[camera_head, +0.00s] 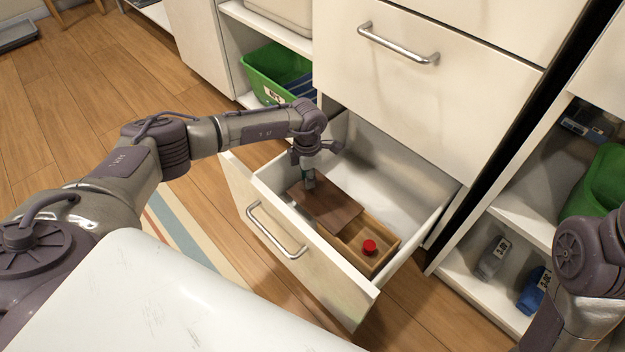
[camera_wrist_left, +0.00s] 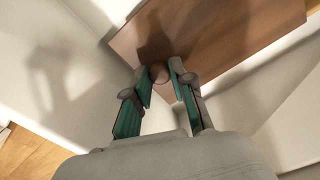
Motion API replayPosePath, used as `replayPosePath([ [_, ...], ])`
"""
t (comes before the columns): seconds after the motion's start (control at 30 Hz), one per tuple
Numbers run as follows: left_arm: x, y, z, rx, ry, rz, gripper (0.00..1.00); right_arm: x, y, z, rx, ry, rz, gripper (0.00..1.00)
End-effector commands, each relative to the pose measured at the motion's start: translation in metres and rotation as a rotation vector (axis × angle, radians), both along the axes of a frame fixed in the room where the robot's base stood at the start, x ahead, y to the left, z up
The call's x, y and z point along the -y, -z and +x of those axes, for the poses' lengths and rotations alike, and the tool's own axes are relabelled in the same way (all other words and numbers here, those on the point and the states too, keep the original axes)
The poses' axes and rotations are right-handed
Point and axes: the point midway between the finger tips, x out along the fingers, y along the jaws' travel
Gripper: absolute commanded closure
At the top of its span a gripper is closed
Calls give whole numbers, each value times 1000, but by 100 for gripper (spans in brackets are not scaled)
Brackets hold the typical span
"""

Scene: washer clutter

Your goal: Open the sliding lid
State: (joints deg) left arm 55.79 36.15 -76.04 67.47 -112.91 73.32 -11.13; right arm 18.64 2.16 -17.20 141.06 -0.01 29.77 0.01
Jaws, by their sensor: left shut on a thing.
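A wooden box (camera_head: 383,240) lies in the open drawer. Its dark brown sliding lid (camera_head: 335,207) covers the left part, and the right part is uncovered, showing a red object (camera_head: 369,246) inside. My left gripper (camera_head: 308,183) reaches down to the lid's left part. In the left wrist view its green-padded fingers (camera_wrist_left: 166,82) are on either side of a small round knob (camera_wrist_left: 158,73) on the lid (camera_wrist_left: 210,35), shut on it. The fingers partly hide the knob. Only part of my right arm shows at the lower right; its gripper is out of view.
The drawer's front panel with its handle (camera_head: 275,230) and the drawer walls surround the box. Bare drawer floor (camera_head: 385,175) lies behind it. A closed drawer with a handle (camera_head: 398,44) is above. A green bin (camera_head: 272,68) is at left; shelves at right hold bottles.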

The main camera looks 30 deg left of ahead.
Motion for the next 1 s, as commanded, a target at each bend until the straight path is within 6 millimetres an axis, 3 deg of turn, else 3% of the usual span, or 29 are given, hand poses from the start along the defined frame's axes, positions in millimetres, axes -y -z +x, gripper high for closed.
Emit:
replayPosePath([
  [0.07,0,0,0,1,1,-1,100,0,0,0,0,0,0,78],
  [0.1,1,0,0,1,1,-1,73,0,0,0,0,0,0,78],
  [0.23,1,0,0,-1,1,-1,51,0,0,0,-1,0,1,78],
  [0.63,1,-7,1,1,0,-1,51,1,2,1,-11,0,4,78],
  [0.77,1,-28,1,3,1,-1,51,1,2,1,-9,-1,2,78],
  [1.0,1,-80,1,3,2,-1,51,0,1,1,-8,-1,2,78],
])
